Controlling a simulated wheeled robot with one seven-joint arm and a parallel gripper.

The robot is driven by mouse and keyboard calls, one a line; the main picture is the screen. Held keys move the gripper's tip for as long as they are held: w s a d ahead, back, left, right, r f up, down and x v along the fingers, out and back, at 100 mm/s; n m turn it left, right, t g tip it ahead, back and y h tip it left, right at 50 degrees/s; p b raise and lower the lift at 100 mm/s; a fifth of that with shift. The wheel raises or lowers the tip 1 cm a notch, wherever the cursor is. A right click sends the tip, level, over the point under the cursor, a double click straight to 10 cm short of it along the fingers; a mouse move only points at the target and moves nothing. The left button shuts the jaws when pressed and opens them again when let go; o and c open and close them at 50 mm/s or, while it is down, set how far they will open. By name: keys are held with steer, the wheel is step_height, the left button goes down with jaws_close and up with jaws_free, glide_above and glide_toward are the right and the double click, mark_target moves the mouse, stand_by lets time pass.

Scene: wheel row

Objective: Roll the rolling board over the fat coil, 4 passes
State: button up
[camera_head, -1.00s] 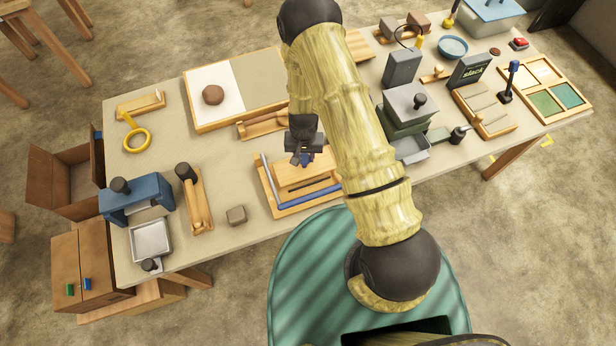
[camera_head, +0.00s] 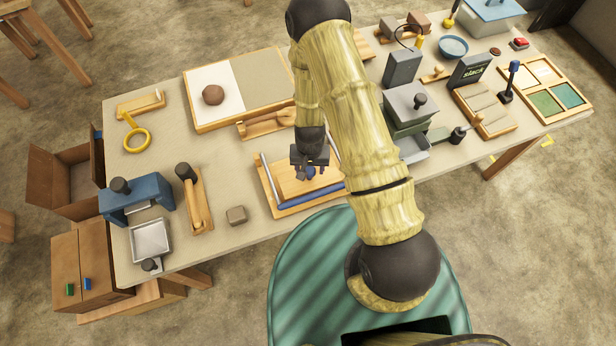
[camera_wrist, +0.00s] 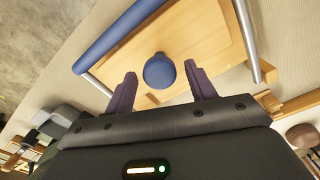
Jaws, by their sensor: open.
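The rolling board (camera_head: 285,184) is a flat wooden board lying in a wooden frame with metal side rails and a blue bar along its near edge. It also shows in the wrist view (camera_wrist: 200,45), with a round blue knob (camera_wrist: 159,71) on top. My gripper (camera_head: 308,174) is over the board. Its two dark fingers (camera_wrist: 159,90) are open, with the knob between and just beyond their tips and a gap on each side. The fat coil cannot be made out; the board may cover it.
A wooden rest (camera_head: 266,123) stands behind the frame. A grey-green press (camera_head: 408,108) stands to the right. The table is clear just left of the frame.

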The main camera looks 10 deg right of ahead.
mark_target(309, 168)
steer(key=shift+r, duration=0.15)
steer(key=shift+r+p, duration=2.4)
steer(key=shift+r, duration=1)
steer(key=shift+w+r, duration=0.2)
steer(key=shift+r, duration=0.2)
steer(key=d+r+n+t+b, duration=0.1)
steer(key=d+r+b, duration=0.25)
steer(key=r, duration=0.85)
steer(key=s+d+r+b, duration=0.2)
steer(key=s+r, duration=0.2)
steer(key=s+d+r+n+t+b, duration=0.1)
steer(key=s+d+r+b, duration=0.1)
steer(key=s+r, duration=0.2)
steer(key=shift+d+r+t+b, duration=0.2)
steer(key=shift+r+t+b, duration=0.15)
steer(key=shift+r, duration=0.25)
steer(key=shift+w, duration=0.1)
